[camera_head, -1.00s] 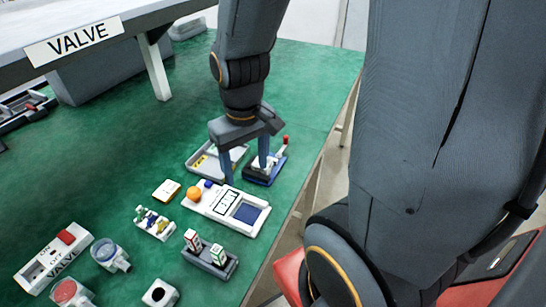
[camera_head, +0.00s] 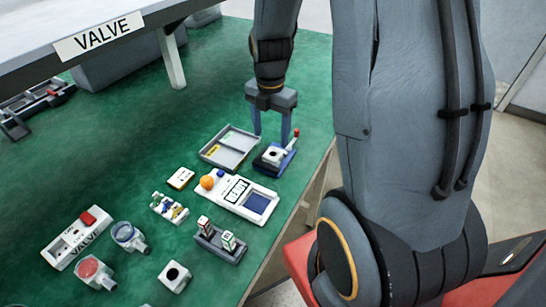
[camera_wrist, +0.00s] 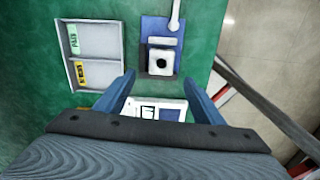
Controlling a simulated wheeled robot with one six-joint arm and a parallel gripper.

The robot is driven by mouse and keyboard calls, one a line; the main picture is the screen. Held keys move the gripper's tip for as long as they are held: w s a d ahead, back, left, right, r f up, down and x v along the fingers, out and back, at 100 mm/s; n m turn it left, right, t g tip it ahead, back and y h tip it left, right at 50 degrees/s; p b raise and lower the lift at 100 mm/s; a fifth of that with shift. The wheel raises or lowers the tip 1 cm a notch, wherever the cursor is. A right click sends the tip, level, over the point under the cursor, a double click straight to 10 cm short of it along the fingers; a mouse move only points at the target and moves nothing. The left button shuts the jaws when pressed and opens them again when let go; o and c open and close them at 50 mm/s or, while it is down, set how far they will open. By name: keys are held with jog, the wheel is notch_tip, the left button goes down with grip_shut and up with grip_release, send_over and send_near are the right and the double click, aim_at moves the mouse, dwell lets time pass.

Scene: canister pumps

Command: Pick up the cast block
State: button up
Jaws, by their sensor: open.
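A pale cast block with a dark round hole sits in a blue clamp fixture (camera_head: 289,158), and in the wrist view the cast block (camera_wrist: 161,62) lies just beyond the fingertips. A similar pale block with a hole (camera_head: 174,276) stands alone at the near edge of the table. My gripper (camera_head: 271,130) points down near the fixture, its two blue fingers apart and nothing between them. In the wrist view my gripper (camera_wrist: 159,82) has its fingertips on either side of the block's near side, not touching it.
The fixture's red-tipped lever (camera_head: 295,134) rises beside the block. A grey two-part tray (camera_head: 229,147) is left of it. A white scale (camera_head: 238,196) with an orange ball (camera_head: 207,182) is nearer. The table's right edge is close by.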

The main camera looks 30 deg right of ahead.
aim_at(273, 150)
jog(key=shift+n, duration=0.4)
jog(key=shift+w+d+f+p, duration=0.15)
jog(key=shift+f+p, duration=0.45)
jog(key=shift+f, duration=1.4)
jog(key=shift+d+f+p, duration=0.25)
jog(key=shift+f+p, duration=0.35)
jog(key=shift+f, duration=1.4)
jog(key=c, duration=1.4)
